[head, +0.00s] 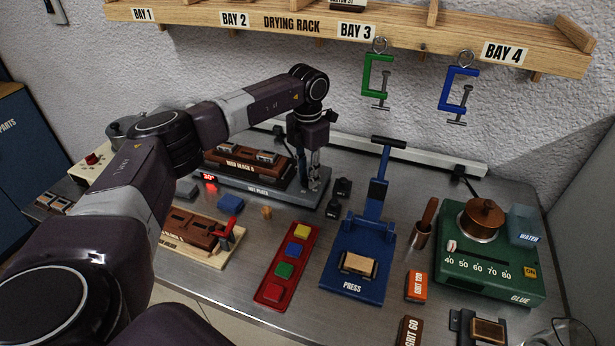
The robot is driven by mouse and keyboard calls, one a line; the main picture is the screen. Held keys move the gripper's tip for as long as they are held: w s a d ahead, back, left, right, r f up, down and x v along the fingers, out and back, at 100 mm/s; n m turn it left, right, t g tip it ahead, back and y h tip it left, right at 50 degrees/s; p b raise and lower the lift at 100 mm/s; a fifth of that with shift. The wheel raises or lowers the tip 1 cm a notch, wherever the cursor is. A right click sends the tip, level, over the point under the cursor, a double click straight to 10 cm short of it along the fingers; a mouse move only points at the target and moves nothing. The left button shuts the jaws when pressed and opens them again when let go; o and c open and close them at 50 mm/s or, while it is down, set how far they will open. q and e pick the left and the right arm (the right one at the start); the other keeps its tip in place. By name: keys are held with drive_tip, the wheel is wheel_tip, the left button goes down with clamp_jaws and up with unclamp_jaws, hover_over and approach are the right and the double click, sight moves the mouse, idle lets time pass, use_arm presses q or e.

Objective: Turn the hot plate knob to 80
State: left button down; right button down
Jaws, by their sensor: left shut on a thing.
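My right gripper is not in view.
The blue press (358,262) with its upright lever stands to the right. A red tray (270,291) of coloured blocks lies in front. A green glue heater (490,284) with its own 40–80 scale is far right. Small black weights (342,187) sit close beside the gripper.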

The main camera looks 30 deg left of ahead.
sight(307, 177)
use_arm(q)
drive_tip(key=m+b, duration=0.1)
drive_tip(key=m, duration=0.5)
drive_tip(key=m+b, duration=0.1)
drive_tip(key=m, duration=0.5)
drive_tip(key=shift+r, duration=0.1)
idle(0.4)
drive_tip(key=c, duration=1.7)
unclamp_jaws()
drive_tip(key=shift+o, duration=0.2)
wheel_tip(307, 177, up, 12)
